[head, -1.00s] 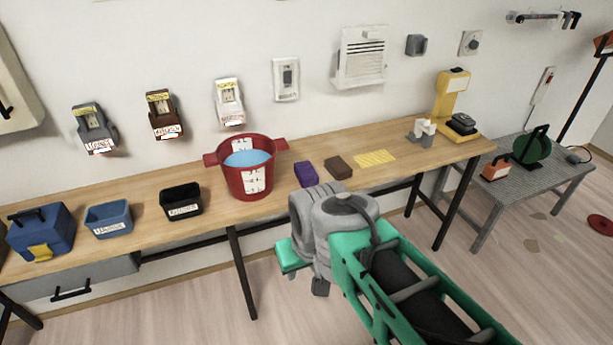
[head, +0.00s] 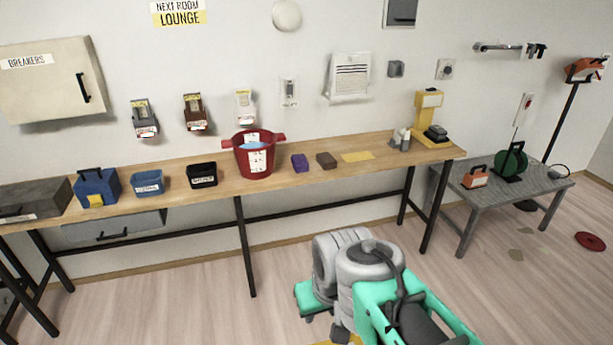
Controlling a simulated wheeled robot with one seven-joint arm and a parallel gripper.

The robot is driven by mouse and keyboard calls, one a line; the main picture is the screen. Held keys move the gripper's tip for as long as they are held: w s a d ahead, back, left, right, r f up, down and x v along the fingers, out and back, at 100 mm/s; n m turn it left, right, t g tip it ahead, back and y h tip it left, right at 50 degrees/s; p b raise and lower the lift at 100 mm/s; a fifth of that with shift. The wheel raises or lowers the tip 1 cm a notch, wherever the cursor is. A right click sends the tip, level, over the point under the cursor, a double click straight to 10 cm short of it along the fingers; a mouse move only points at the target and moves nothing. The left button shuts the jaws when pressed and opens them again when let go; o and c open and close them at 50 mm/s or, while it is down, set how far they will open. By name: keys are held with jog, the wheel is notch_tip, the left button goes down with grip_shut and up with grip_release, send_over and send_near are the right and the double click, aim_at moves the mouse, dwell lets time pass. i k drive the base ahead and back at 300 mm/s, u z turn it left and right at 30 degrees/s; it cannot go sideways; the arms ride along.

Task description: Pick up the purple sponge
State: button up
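The purple sponge (head: 299,163) is a small block lying on the wooden table (head: 380,160), just right of the red bucket (head: 255,160). A brown block (head: 326,160) lies close to its right, apart from it. The sponge is in full view and nothing touches it from above. My grey and green arm shows at the bottom of the head view, in front of the table and well short of the sponge. I cannot make out my gripper's fingers.
A yellow flat sheet (head: 358,156), small bottles (head: 401,139) and a yellow machine (head: 431,120) stand to the right. Black (head: 202,175) and blue (head: 148,184) bins stand left of the bucket. A grey side table (head: 540,182) is at right. The floor before the table is open.

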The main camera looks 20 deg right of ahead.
aim_at(300, 163)
jog(key=u, duration=0.75)
jog(key=i, duration=1.55)
jog(key=z, duration=0.75)
jog(key=i, duration=0.85)
jog(key=z, duration=0.05)
